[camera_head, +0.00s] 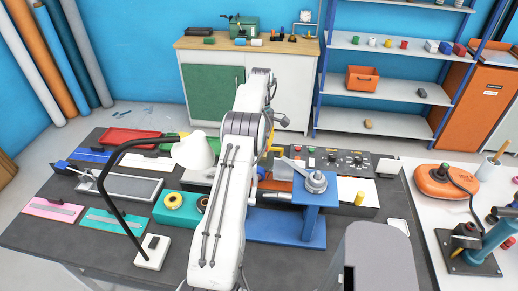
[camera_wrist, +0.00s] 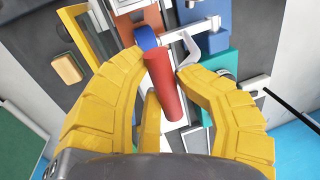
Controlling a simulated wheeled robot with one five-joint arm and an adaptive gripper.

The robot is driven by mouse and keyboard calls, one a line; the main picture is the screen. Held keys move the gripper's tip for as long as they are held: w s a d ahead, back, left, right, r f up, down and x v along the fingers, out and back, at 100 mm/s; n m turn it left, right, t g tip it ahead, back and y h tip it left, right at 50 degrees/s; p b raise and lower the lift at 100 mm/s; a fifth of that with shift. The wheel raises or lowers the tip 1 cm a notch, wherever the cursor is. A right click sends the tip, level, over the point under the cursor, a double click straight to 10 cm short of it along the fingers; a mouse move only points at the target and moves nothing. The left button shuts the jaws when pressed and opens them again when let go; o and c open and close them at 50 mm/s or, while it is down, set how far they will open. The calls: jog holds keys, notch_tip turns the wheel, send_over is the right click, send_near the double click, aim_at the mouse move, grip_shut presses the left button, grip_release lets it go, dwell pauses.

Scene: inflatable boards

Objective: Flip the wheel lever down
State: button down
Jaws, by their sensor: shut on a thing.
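In the wrist view, a red cylindrical handle (camera_wrist: 163,88) lies between the curved yellow fingers of my gripper (camera_wrist: 160,72), which is shut on it. The handle's far end is beside a blue part (camera_wrist: 146,38). A metal bar runs close by. In the head view, my arm covers most of the work spot; only a bit of yellow gripper (camera_head: 270,143) shows. A round grey metal piece with an arm (camera_head: 315,182) sits on a blue stand (camera_head: 318,196) just right of my arm. I cannot tell whether the red handle belongs to it.
A black control panel (camera_head: 350,160) stands behind the blue stand. A lamp with a white shade (camera_head: 193,152) rises left of my arm. A teal block (camera_head: 178,212) and coloured trays lie on the dark table (camera_head: 95,245). A yellow block (camera_wrist: 67,68) shows in the wrist view.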

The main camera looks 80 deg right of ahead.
jog(key=shift+d+f, duration=0.1)
jog(key=shift+f, duration=0.45)
jog(key=c, duration=1.3)
grip_release()
jog(key=shift+d, duration=0.1)
jog(key=o, duration=0.4)
jog(key=shift+d+f, duration=0.1)
jog(key=shift+d, duration=0.1)
jog(key=shift+a+r, duration=0.2)
jog(key=shift+r, duration=0.1)
